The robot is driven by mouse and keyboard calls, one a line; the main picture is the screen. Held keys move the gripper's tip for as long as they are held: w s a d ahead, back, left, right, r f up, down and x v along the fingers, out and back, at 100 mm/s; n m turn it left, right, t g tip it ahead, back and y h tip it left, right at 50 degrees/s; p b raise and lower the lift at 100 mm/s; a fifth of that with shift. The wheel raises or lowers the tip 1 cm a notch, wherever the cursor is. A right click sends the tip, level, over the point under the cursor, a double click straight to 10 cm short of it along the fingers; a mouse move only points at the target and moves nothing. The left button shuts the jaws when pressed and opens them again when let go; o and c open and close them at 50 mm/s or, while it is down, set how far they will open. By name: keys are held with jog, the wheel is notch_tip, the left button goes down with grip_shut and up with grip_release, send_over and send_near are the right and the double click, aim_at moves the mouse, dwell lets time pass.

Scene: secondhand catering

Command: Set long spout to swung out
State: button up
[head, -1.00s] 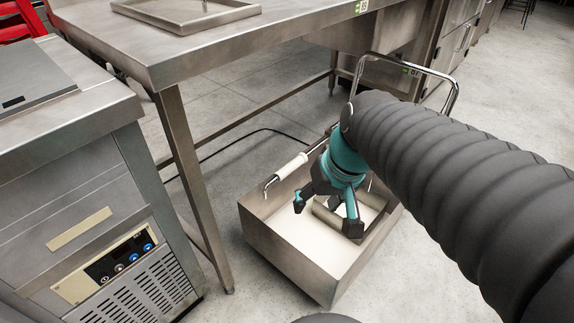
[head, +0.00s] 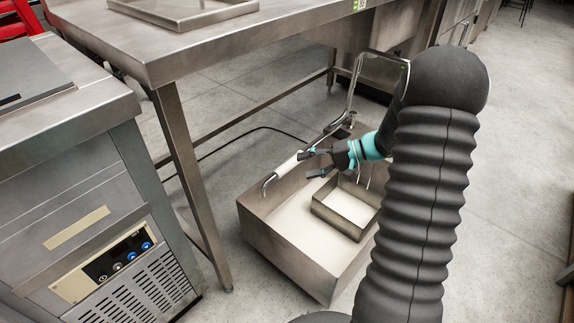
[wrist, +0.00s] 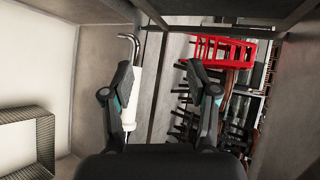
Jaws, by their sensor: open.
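The long spout (head: 285,168) has a white sleeve and a bent chrome end. In the head view it runs along the back left rim of the steel sink (head: 290,265), its bent end at the left corner. My gripper (head: 308,164) is open and empty, its fingers pointing left beside the sleeve's upper right end. In the wrist view the spout (wrist: 136,88) runs up the picture, partly hidden by the left finger of my gripper (wrist: 159,72). I cannot tell whether the fingers are level with it. The tap's base (head: 340,130) is at the sink's back corner.
A rectangular steel frame (head: 348,219) lies in the sink. A steel table (head: 215,50) stands close behind, its leg (head: 192,190) left of the sink. A steel appliance (head: 110,215) with knobs is at left. A tall chrome pipe (head: 382,52) arches over the back. Open floor lies right.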

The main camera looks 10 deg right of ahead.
aim_at(293, 167)
jog(key=w+d+f+m+t+y, duration=0.1)
jog(key=w+d+f+m+t, duration=0.2)
jog(key=w+d+f+t, duration=0.4)
jog(key=w+a+f, duration=0.1)
jog(key=w+a, duration=0.1)
jog(key=a, duration=0.1)
jog(key=w+a+f+g, duration=0.1)
jog(key=a+f, duration=0.1)
jog(key=a, duration=0.2)
jog(key=w+a+f+g+p, duration=0.1)
jog(key=w+a, duration=0.1)
jog(key=a, duration=0.1)
jog(key=shift+w+a+f, duration=0.25)
jog(key=shift+w, duration=0.05)
grip_shut()
